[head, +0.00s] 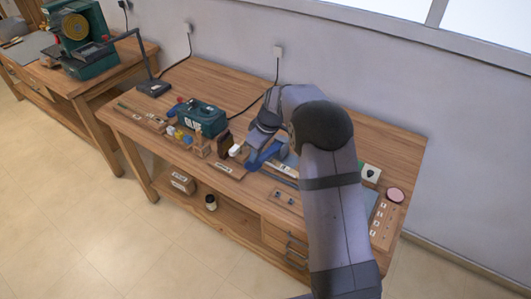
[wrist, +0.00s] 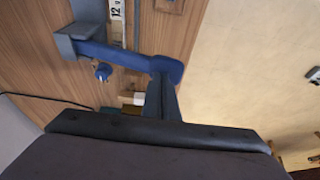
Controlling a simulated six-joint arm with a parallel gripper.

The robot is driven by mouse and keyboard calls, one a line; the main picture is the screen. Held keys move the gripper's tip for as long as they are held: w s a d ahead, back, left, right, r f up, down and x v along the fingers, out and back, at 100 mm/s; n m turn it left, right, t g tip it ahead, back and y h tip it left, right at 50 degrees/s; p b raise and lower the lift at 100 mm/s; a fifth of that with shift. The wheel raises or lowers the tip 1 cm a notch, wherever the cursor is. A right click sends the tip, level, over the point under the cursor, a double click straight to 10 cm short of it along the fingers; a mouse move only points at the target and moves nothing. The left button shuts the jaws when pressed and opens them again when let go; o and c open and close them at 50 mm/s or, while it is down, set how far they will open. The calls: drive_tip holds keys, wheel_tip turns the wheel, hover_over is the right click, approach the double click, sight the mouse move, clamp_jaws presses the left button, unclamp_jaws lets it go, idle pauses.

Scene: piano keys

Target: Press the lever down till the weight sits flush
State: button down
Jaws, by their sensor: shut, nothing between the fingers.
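A blue lever (wrist: 122,54) runs across the upper part of the wrist view, from a grey-blue bracket (wrist: 80,38) on the left to a wide rounded pad (wrist: 168,69) on the right. Blue parts of it (head: 264,155) also show in the head view, beside my arm. My gripper (wrist: 162,82) is shut and empty, with its fingertips at the pad. I cannot tell whether they touch it. In the head view my arm hides most of the gripper. A small blue knobbed piece (wrist: 102,72) is beside the lever. I cannot make out the weight for certain.
The wooden bench (head: 232,92) also holds a green toolbox (head: 200,118), a dark brown block (head: 224,143) and a white item (head: 235,150) near the lever. A pink disc (head: 395,195) lies at the right end. A black cable (wrist: 45,98) crosses the wrist view.

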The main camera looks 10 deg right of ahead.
sight(256, 163)
drive_tip(key=shift+f+b, duration=1.8)
drive_tip(key=shift+f, duration=0.7)
drive_tip(key=shift+r, duration=0.15)
drive_tip(key=shift+r+p, duration=3.45)
drive_tip(key=shift+r, duration=1.55)
drive_tip(key=s+d+m+g+h, duration=0.2)
drive_tip(key=s+m, duration=0.7)
drive_tip(key=s, duration=2.4)
drive_tip(key=shift+d, duration=0.8)
drive_tip(key=shift+f, duration=0.15)
